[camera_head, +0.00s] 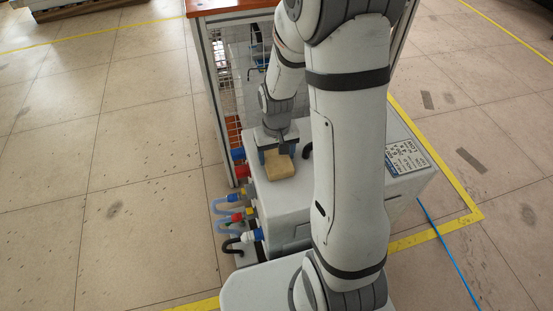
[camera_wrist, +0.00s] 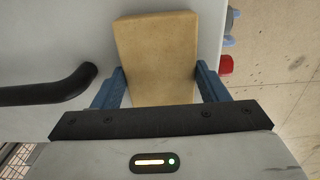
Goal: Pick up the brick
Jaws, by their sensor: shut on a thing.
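The brick (camera_head: 280,167) is a tan block on or just above the light grey top of the heater cabinet (camera_head: 310,190), near its left edge. I cannot tell whether it touches the surface. My gripper (camera_head: 276,153) reaches down onto it from above. In the wrist view the brick (camera_wrist: 157,55) lies between the two blue fingers of my gripper (camera_wrist: 160,82), one on each side of it. The jaws are shut on the brick. The end of the brick at the jaw base is hidden by the dark gripper bar.
A black curved handle (camera_wrist: 50,90) stands close beside the gripper; it also shows in the head view (camera_head: 307,151). Coloured connectors and hoses (camera_head: 240,215) stick out of the cabinet's left side. A frame with an orange top (camera_head: 225,6) stands behind. The floor at left is clear.

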